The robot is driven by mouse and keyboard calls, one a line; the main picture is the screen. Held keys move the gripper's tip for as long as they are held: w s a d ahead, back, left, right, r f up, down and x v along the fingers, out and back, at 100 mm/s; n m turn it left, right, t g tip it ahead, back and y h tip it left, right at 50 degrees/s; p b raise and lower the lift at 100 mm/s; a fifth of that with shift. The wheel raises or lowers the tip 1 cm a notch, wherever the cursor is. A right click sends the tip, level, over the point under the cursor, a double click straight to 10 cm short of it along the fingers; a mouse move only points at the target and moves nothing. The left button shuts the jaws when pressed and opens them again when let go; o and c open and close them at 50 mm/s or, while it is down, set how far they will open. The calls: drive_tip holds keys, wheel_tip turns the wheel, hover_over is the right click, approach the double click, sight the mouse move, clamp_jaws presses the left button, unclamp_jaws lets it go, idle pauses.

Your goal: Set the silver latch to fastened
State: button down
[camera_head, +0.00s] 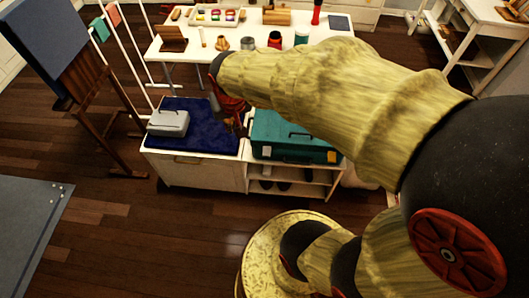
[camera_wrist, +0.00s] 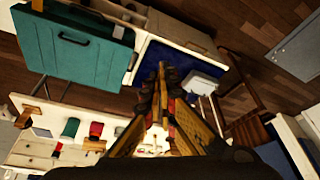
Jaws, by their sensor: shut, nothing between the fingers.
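A teal case (camera_head: 290,132) with a dark handle lies on the white cabinet. My gripper (camera_head: 237,124) is above the blue mat, left of the case and apart from the latches. Its fingers (camera_wrist: 162,68) are shut and empty.
The blue mat (camera_head: 205,145) holds a grey box (camera_head: 168,123) at its left. Behind, a white table (camera_head: 180,45) carries spools and a tray. A wooden easel (camera_head: 100,90) and a white rack stand at the left.

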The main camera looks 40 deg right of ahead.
drive_tip(key=w+d+f+m+g, duration=0.1)
drive_tip(key=w+d+f+m, duration=0.15)
drive_tip(key=d+f, duration=0.6)
drive_tip(key=m+g, duration=0.1)
drive_tip(key=m, duration=0.2)
hover_over(265, 155)
drive_tip(key=s+a, duration=0.2)
drive_tip(key=a, duration=0.1)
wheel_tip(265, 155, down, 15)
drive_tip(key=shift+d+f, duration=0.25)
drive_tip(key=shift+f, duration=0.05)
drive_tip(key=shift+f, duration=0.15)
drive_tip(key=f+b, duration=0.1)
drive_tip(key=f, duration=0.3)
drive_tip(key=w+d+f+b, duration=0.1)
drive_tip(key=f+b, duration=0.1)
drive_tip(key=f, duration=0.3)
drive_tip(key=d+f+b, duration=0.1)
drive_tip(key=f+b, duration=0.1)
drive_tip(key=f, duration=0.2)
drive_tip(key=shift+w+f, duration=0.2)
drive_tip(key=shift+w, duration=0.1)
drive_tip(key=shift+d, duration=0.1)
